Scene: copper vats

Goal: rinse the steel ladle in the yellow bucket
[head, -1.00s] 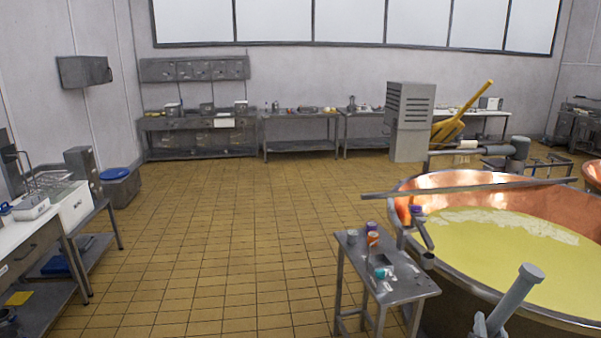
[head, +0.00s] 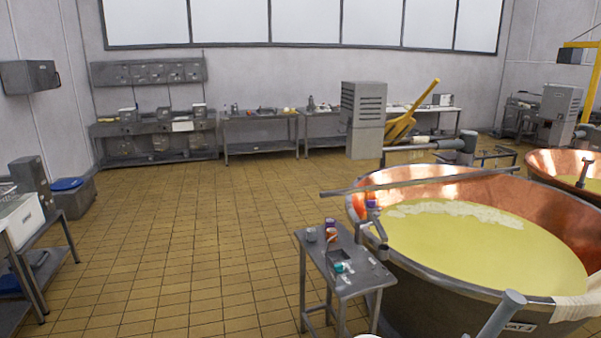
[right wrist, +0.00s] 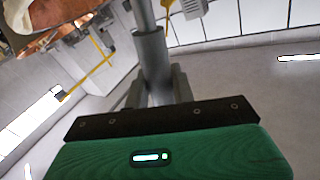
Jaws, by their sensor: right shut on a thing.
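My right gripper (right wrist: 158,92) is shut around a grey cylindrical handle (right wrist: 152,55), which seems to be the steel ladle's. The handle's upper end also shows at the bottom right of the head view (head: 500,318), tilted in front of the near copper vat. The ladle's bowl cannot be made out. My left gripper is not in view.
The copper vat (head: 362,212) with yellow liquid fills the right, with a long bar across its rim. A small steel table (head: 359,285) with cups and bottles stands beside it. A blue-lidded bin (head: 72,200) stands at left. The tiled floor (head: 220,220) between is open.

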